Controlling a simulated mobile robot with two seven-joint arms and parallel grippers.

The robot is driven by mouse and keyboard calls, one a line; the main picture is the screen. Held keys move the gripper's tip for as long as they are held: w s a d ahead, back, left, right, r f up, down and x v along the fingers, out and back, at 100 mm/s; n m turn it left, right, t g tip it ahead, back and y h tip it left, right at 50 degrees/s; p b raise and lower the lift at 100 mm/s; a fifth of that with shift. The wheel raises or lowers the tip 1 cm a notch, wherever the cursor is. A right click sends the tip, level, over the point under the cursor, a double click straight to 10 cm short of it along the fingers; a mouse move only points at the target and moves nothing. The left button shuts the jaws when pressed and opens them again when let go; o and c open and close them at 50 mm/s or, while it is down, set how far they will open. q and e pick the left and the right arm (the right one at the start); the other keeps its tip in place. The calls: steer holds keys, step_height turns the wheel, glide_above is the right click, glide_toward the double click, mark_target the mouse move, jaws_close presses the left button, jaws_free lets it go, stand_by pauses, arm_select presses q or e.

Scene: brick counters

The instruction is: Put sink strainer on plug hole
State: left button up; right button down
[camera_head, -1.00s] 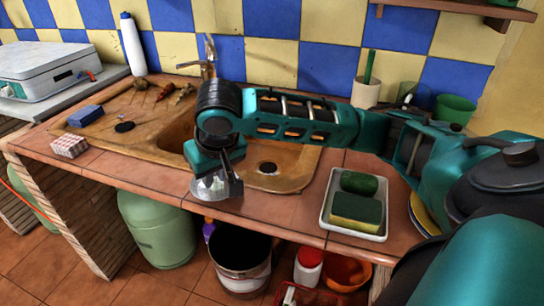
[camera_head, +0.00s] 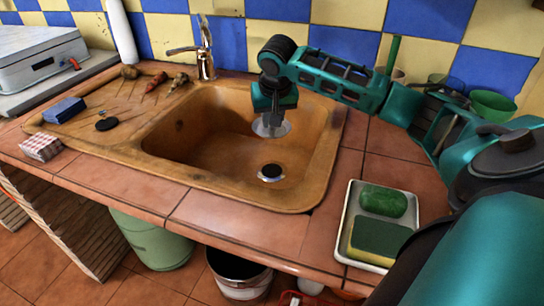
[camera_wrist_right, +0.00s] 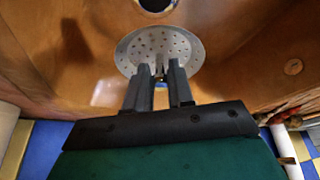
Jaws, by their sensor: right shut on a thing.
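My right gripper (camera_head: 272,114) hangs over the sink basin, shut on the sink strainer (camera_head: 267,129), a round metal disc. In the right wrist view the two fingers (camera_wrist_right: 167,72) hold the strainer (camera_wrist_right: 142,45) near its edge, and its small holes show. The plug hole (camera_head: 270,173) is a dark round opening with a pale rim in the basin floor. The strainer is apart from it, above and farther back in the head view. The plug hole (camera_wrist_right: 157,4) is cut off by the top edge of the wrist view. My left gripper is not in view.
The brown sink (camera_head: 160,178) has raised walls around the basin. On its drainboard are a blue sponge (camera_head: 64,110), a black disc (camera_head: 107,124) and several carrots or roots (camera_head: 155,83). A faucet (camera_head: 205,62) stands behind.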

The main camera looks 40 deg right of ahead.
step_height(320, 180, down, 14)
steer(key=b, duration=0.3)
steer(key=c, duration=1)
jaws_free()
steer(key=shift+r, duration=0.1)
